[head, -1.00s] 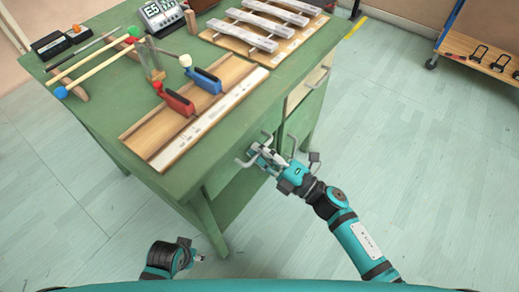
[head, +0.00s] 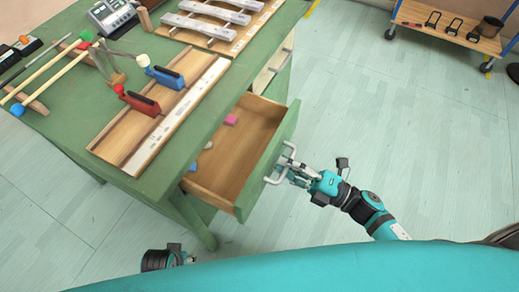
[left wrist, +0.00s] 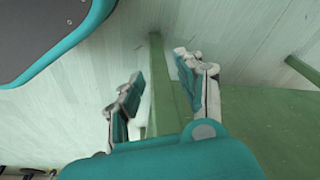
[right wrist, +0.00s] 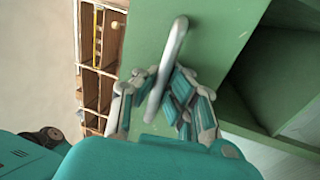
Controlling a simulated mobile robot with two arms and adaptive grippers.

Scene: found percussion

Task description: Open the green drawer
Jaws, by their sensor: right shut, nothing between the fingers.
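The green drawer (head: 262,160) stands pulled out from the green table, its wooden inside showing in the head view. Its metal handle (head: 281,164) is on the front panel; in the right wrist view the handle (right wrist: 167,65) loops up between my fingers. My right gripper (head: 290,170) is at the handle, its fingers closed around the bar with nothing pinched between the tips; it also shows in the right wrist view (right wrist: 165,88). My left gripper (left wrist: 158,80) is open and empty, with a green table leg (left wrist: 168,90) beyond its fingers.
Inside the drawer lie a pink block (head: 231,119) and small pale items. A wheeled wooden cart (head: 455,28) stands at the back right. Floor is clear right of the drawer.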

